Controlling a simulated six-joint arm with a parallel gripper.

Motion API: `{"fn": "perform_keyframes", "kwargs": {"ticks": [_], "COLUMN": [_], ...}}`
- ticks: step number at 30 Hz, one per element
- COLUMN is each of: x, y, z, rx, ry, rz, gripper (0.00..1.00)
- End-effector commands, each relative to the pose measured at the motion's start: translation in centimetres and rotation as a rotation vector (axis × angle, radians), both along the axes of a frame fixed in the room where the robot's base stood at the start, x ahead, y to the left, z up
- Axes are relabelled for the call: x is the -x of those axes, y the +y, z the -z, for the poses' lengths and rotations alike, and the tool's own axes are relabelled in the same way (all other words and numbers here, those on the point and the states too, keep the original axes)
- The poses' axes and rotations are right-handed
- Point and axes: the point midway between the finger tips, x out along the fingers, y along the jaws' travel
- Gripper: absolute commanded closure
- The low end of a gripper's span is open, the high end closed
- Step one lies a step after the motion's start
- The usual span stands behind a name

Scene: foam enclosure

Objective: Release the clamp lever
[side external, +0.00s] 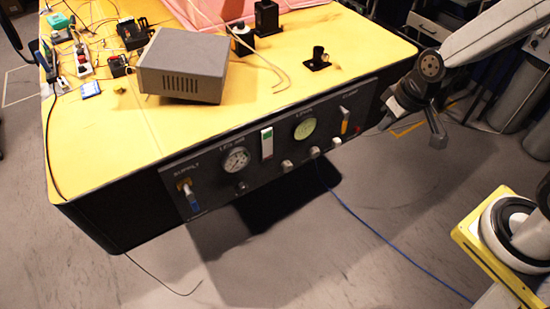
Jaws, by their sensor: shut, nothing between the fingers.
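A dark control panel (205,172) is on the front face of the yellow-topped bench. My gripper (439,137) is shut and empty. It hangs in the air to the right of the panel, apart from both levers.
The panel also carries a white gauge (236,160), a green indicator (267,143), a pale green dial (305,128) and several knobs. A grey box (183,65) stands on the bench top. A blue cable (385,240) runs across the floor.

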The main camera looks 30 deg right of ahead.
Motion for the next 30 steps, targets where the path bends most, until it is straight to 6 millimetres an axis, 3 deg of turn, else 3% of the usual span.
{"fn": "perform_keyframes", "kwargs": {"ticks": [18,30], "x": [-11.3,-15.9], "y": [2.6,2.0], "z": [3.5,7.8], "rx": [0.014,0.175], "ry": [-0.230,-0.290], "rz": [0.026,0.096], "gripper": [1.00,1.00]}}
